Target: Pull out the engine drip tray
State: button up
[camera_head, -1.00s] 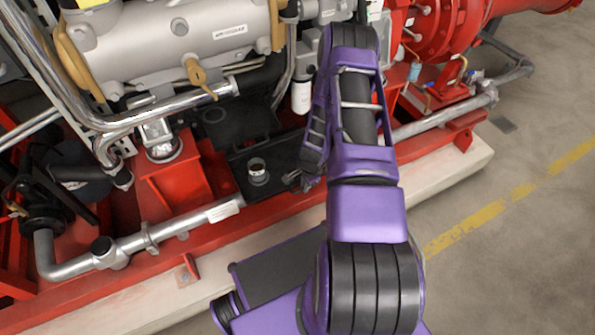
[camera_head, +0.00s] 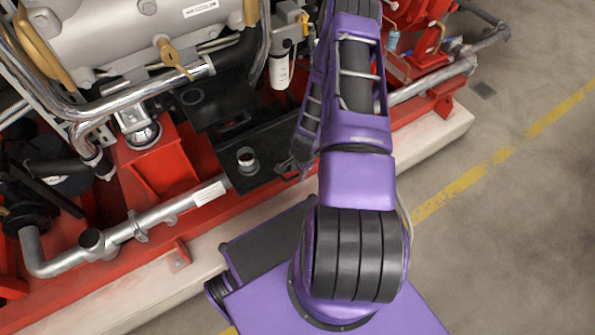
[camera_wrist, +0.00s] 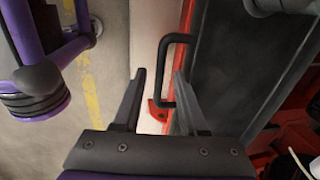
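The engine drip tray (camera_head: 268,163) is a flat black piece low under the engine, at the red base's front edge. It also fills the right half of the wrist view (camera_wrist: 232,70). Its black bar handle (camera_wrist: 161,78) sticks out from its edge in the wrist view. My gripper (camera_wrist: 160,73) is open there, with one finger on each side of the handle's bar in the picture. I cannot tell whether a finger touches it. In the head view my gripper (camera_head: 299,152) is dark, partly hidden by my purple arm, and close to the tray's right end.
A metal cup-like fitting (camera_head: 246,158) shows at the tray. A silver pipe (camera_head: 150,216) runs along the red base (camera_head: 225,213), above a pale plinth (camera_head: 130,290). A white filter (camera_head: 279,70) hangs above the tray. Open grey floor (camera_head: 500,240) lies right.

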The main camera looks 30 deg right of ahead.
jog(key=s+r+p, duration=0.3)
jog(key=r, duration=1.4)
jog(key=shift+r, duration=0.1)
